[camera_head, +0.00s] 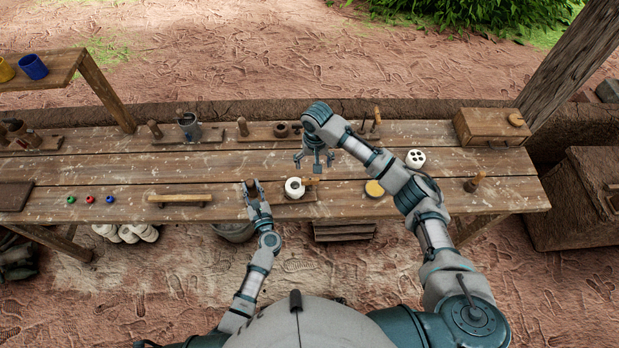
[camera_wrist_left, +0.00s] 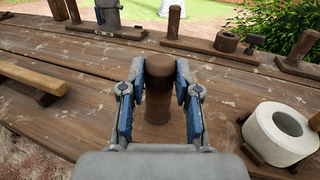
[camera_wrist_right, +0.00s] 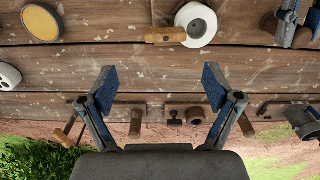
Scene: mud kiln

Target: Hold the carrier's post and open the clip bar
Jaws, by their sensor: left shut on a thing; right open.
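The carrier's post (camera_head: 250,184), a round dark wooden peg, stands upright at the front of the bench. My left gripper (camera_head: 257,201) is shut on it; in the left wrist view the post (camera_wrist_left: 158,88) stands between the blue finger pads. The white roll (camera_head: 294,188) sits on a wooden base (camera_head: 301,198) right of the post. A short light wooden bar, seemingly the clip bar (camera_head: 311,181), lies against the roll's right side. In the right wrist view the bar (camera_wrist_right: 165,35) touches the roll (camera_wrist_right: 197,25). My right gripper (camera_wrist_right: 160,82) is open and empty above the bench, behind the roll.
A wooden rail (camera_head: 180,199) lies left of the post. A yellow-topped round tin (camera_head: 374,188) and a white piece with black holes (camera_head: 415,158) lie to the right. Pegged boards line the back edge. The mid-bench left of my right gripper is clear.

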